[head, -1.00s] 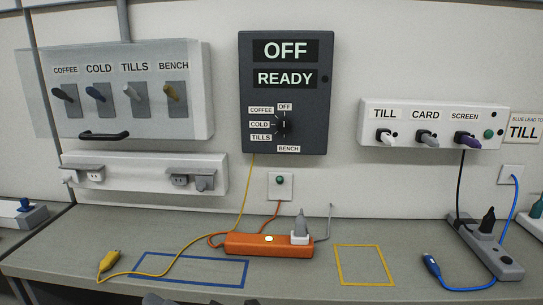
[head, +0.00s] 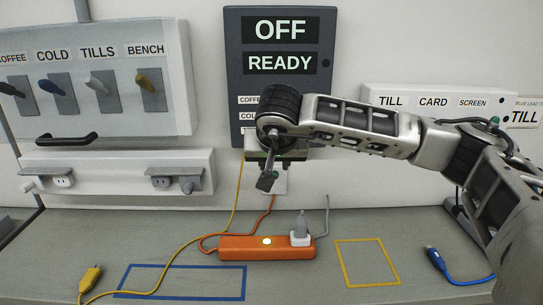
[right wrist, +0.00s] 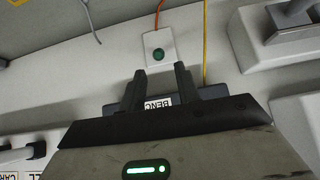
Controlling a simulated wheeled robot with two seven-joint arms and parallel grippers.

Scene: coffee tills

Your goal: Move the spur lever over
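Which is the spur lever I cannot tell. The dark cabinet (head: 237,75) reads OFF and READY; its selector knob is hidden behind my arm. My right gripper (head: 267,172) is at the cabinet's lower part. In the right wrist view its two fingers (right wrist: 162,75) stand apart, with nothing seen between them, before the BENCH label (right wrist: 156,103). My left gripper is not in view.
An orange power strip (head: 265,252) with a lit button and a plug lies on the bench. A yellow cable plug (head: 91,276) and a blue one (head: 435,258) lie at either side.

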